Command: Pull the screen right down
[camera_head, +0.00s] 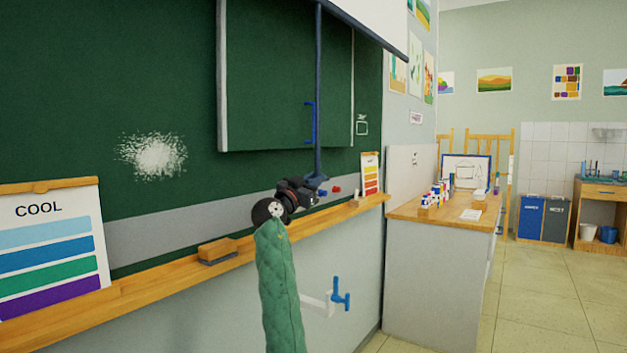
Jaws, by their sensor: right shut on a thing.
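The white screen (378,14) shows at the top of the view, with a dark bar along its lower edge. It hangs above the green chalkboard (190,60). A long dark blue pull rod (319,90) runs down from the top of the view in front of the board. My right gripper (311,186), black at the end of a green-sleeved arm, is shut on the lower end of the rod, just above the ledge. The fingers are small and partly hidden here. My left gripper is not in view.
A wooden ledge (150,277) runs under the board, holding an eraser (217,250) and a COOL colour chart (45,240). Blue hooks (340,295) stick out below it. A counter (440,212) with paints stands to the right. The tiled floor (560,300) beyond is clear.

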